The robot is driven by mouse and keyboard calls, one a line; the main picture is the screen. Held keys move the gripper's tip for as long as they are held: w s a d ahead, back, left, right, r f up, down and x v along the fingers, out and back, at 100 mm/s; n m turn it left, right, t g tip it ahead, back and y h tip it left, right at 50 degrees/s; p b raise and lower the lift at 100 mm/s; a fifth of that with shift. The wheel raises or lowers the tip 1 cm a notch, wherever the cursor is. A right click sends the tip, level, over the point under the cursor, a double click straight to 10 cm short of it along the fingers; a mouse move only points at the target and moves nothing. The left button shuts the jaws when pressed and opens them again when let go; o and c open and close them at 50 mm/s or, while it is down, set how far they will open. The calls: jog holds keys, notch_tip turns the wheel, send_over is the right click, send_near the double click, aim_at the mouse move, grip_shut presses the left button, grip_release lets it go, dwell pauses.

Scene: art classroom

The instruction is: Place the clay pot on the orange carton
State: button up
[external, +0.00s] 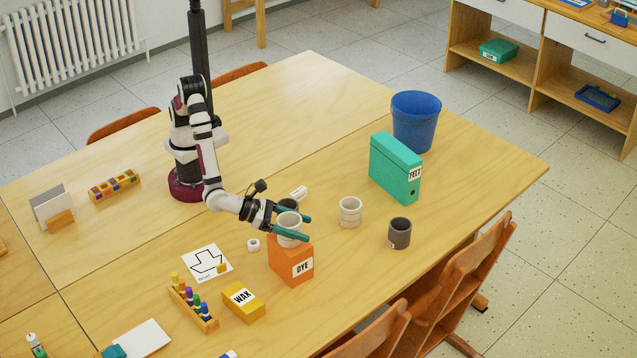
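A pale grey-white clay pot (289,223) is upright at the top of the orange carton (292,266), which is labelled DYE. My gripper (308,228) is at the pot, with its teal fingers on either side of it. The near finger crosses in front of the pot's lower part. The pot's base and part of the carton's top are hidden. I cannot tell whether the fingers press on the pot, or whether its base touches the carton.
A white ribbed pot (350,213) and a dark grey pot (399,233) stand to the right. A teal FELT box (395,167) and blue bin (416,122) are behind them. A yellow WAX box (243,302) and a rack of colored bottles (193,304) are front left.

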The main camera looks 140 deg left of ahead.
jog(key=o, duration=0.4)
jog(key=shift+c, duration=0.2)
jog(key=shift+s+d+r, duration=0.1)
jog(key=shift+d+r, duration=0.05)
jog(key=shift+r, duration=0.05)
jog(key=v, duration=1.2)
jog(key=s+a+r+n+g, duration=0.2)
jog(key=s+a+n+g, duration=0.25)
jog(key=s+a, duration=0.2)
jog(key=s+a+r+n+g, duration=0.3)
jog(key=s+a+n, duration=0.3)
jog(key=a, duration=0.1)
jog(key=s+d+f+n+g+h, duration=0.1)
jog(key=s+n+h, duration=0.3)
jog(key=s, duration=0.5)
jog(key=s+d+f+n+g+h, duration=0.1)
jog(key=s+n+h, duration=0.2)
jog(key=s+n, duration=0.4)
jog(key=shift+s+d+h, duration=0.4)
jog(key=shift+s, duration=0.75)
